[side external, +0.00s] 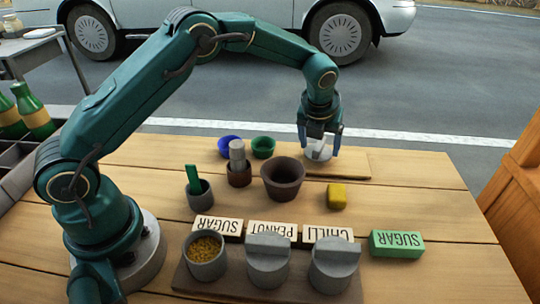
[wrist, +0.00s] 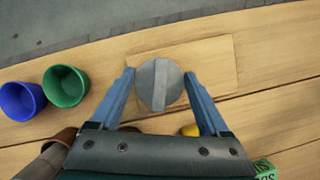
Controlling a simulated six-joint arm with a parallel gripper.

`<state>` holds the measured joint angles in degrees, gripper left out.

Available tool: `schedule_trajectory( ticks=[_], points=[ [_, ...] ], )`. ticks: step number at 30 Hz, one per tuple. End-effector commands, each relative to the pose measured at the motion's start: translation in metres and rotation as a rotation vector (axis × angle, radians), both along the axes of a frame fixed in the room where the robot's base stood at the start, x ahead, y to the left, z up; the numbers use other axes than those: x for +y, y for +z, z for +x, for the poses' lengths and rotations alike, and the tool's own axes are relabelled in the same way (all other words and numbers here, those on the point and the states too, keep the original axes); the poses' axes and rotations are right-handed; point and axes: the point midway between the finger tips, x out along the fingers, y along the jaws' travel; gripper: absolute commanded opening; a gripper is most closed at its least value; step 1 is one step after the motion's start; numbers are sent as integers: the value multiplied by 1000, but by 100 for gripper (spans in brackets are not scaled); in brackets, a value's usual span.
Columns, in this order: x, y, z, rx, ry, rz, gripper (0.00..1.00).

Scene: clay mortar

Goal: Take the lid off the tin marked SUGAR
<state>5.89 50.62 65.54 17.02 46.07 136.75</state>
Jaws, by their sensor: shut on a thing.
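The tin behind the SUGAR card is the left grey tin (side external: 206,266). It is open at the top and shows golden grains inside. The white SUGAR card (side external: 217,225) reads upside down. My gripper (side external: 320,150) is over a pale wooden board (side external: 352,162) at the far side of the table, shut on a round grey lid (side external: 318,153). In the wrist view the lid (wrist: 160,85) shows a raised bar across its top, and the blue fingers stand on either side of it. The lid is at or just above the board; I cannot tell which.
Two lidded grey tins, PEANUT (side external: 268,270) and CHILLI (side external: 333,275), stand right of the open tin. A green SUGAR block (side external: 397,243), a yellow block (side external: 337,196), a brown bowl (side external: 283,182), a blue cup (side external: 228,146) and a green cup (side external: 263,147) stand nearby.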

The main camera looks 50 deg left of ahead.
Motion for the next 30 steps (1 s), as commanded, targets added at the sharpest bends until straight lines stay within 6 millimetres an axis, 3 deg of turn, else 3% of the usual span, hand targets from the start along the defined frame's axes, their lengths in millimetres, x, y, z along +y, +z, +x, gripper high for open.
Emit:
schedule_trajectory(
  ticks=[13,14,15,30],
  points=[
    [0,-7,0,0,1,0,26],
    [0,-7,0,0,1,0,83],
    [0,-7,0,0,1,0,98],
    [0,-2,0,-1,1,0,100]
  ],
)
